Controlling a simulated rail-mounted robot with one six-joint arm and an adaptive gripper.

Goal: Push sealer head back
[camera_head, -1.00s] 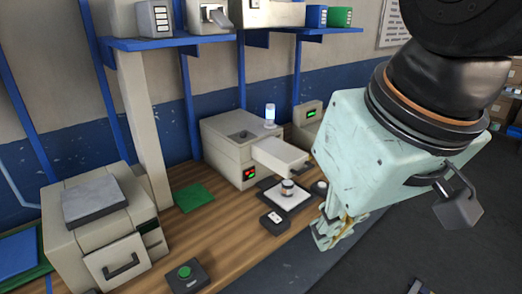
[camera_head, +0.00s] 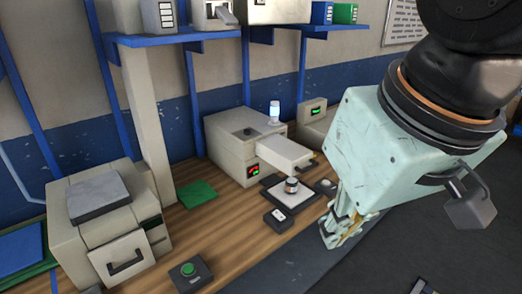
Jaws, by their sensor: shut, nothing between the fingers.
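The sealer (camera_head: 232,150) is a grey box-shaped machine at the back of the wooden bench, with a small red and green panel on its front. Its pale sealer head (camera_head: 285,153) juts out toward the right, with a dark handle at its front end. A small jar (camera_head: 291,186) with a dark band stands upright on a white plate (camera_head: 292,201) below the head. My gripper (camera_head: 340,238) points down, shut and empty, right of and in front of the plate, near the bench's front edge. It is apart from the head.
A small black box (camera_head: 277,221) lies in front of the plate. Another machine (camera_head: 316,124) with a green display stands behind the head. A green button box (camera_head: 188,275) and a large grey machine (camera_head: 105,222) are at the left. A blue shelf (camera_head: 190,37) hangs above.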

